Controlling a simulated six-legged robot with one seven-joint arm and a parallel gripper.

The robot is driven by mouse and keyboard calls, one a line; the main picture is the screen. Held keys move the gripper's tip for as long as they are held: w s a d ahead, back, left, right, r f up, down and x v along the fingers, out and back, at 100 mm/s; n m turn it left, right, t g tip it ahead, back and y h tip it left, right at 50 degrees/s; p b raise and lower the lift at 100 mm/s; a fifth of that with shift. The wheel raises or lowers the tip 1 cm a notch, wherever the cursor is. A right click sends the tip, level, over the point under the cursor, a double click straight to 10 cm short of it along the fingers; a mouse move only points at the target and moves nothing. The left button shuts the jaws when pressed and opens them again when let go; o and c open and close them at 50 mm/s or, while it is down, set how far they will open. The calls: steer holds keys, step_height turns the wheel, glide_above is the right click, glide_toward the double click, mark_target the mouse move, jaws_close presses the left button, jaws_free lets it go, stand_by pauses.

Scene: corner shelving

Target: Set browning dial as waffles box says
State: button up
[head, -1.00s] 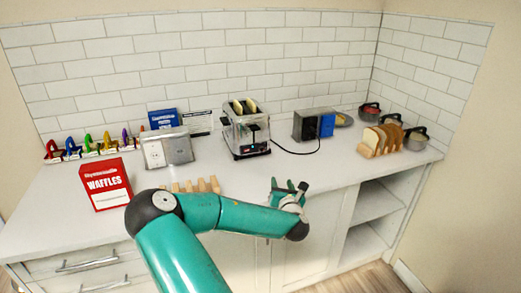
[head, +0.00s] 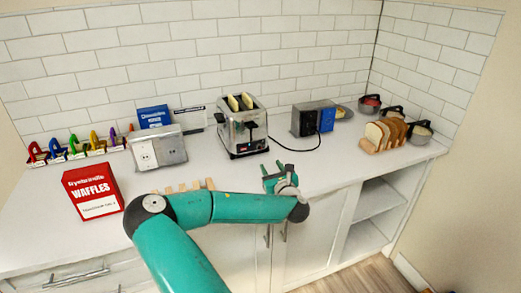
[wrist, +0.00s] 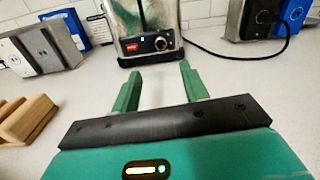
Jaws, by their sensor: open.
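The red waffles box (head: 92,191) stands upright at the left of the counter. It has a white panel with small print at its foot, too small to read for sure. The chrome toaster (head: 242,128) stands at the back middle with bread slices in its slots. In the wrist view the toaster's front panel shows a round browning dial (wrist: 161,43) beside a small red display (wrist: 132,46). The dial's setting cannot be read. My gripper (head: 280,172) is open and empty at the counter's front, with its fingers pointing toward the toaster and apart from it.
A grey outlet box (head: 157,150) and blue box (head: 154,117) stand left of the toaster. A wooden rack (wrist: 25,117) is near my gripper's left. A black cord (wrist: 232,54) runs right to a grey-blue box (head: 314,119). The counter before the toaster is clear.

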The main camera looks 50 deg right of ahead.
mark_target(260, 147)
steer(key=x, duration=1.2)
steer(key=shift+d, duration=0.15)
steer(key=shift+w+f, duration=0.1)
jaws_close()
